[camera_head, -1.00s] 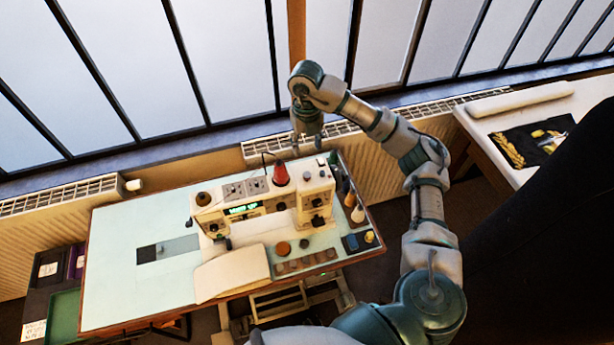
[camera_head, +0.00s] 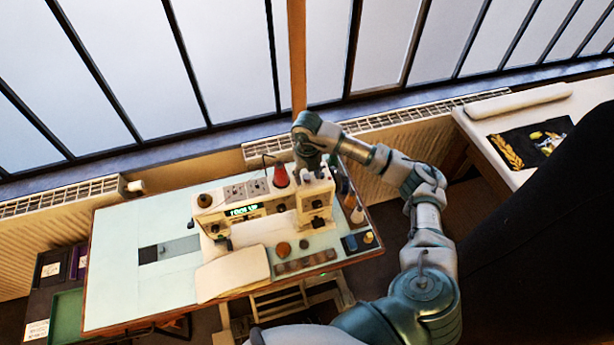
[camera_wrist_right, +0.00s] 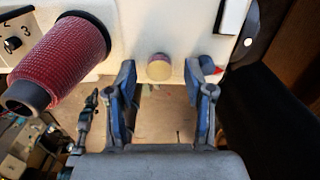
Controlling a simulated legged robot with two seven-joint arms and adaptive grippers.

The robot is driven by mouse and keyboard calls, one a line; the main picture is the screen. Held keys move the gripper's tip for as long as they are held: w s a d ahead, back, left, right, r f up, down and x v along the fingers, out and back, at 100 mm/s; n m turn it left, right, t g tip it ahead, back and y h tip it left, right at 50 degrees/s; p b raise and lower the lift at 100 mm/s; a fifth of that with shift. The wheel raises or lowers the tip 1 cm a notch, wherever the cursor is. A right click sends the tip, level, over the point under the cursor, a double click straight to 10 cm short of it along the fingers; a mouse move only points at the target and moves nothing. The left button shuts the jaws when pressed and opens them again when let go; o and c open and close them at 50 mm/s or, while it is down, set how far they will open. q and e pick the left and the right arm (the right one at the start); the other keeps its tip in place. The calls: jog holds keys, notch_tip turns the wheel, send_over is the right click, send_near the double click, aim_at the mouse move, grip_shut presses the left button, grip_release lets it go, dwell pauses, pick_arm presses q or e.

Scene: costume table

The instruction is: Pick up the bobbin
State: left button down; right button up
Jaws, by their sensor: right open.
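A small round tan piece with a purplish side, which looks like the bobbin (camera_wrist_right: 159,67), is on the pale top of the sewing machine (camera_wrist_right: 145,25) in the right wrist view. My right gripper (camera_wrist_right: 160,75) is open, with one blue-padded finger on each side of it and a gap to both. In the head view my right gripper (camera_head: 309,160) hangs over the right end of the machine (camera_head: 316,198), and I cannot make out the bobbin there. My left gripper is not in view.
A red thread cone (camera_head: 281,177) stands on the machine, close left of my right gripper. Small bottles (camera_head: 353,208) stand at the table's right edge. The table's left part (camera_head: 120,270) is mostly clear. A radiator (camera_head: 400,125) and windows are behind.

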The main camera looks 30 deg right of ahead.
aim_at(307, 179)
jog(key=c, duration=0.9)
jog(key=shift+o, duration=0.2)
jog(key=shift+r, duration=0.55)
notch_tip(307, 179, up, 2)
jog(key=shift+r+b, duration=0.1)
jog(key=shift+b, duration=0.45)
jog(key=s+a+r+b, duration=0.1)
jog(key=s+a, duration=0.1)
jog(key=s, duration=0.5)
jog(key=s+a+b, duration=0.2)
jog(key=s, duration=0.6)
jog(key=shift+s+a+r, duration=0.2)
jog(key=shift+a+r, duration=0.05)
jog(key=shift+r, duration=0.15)
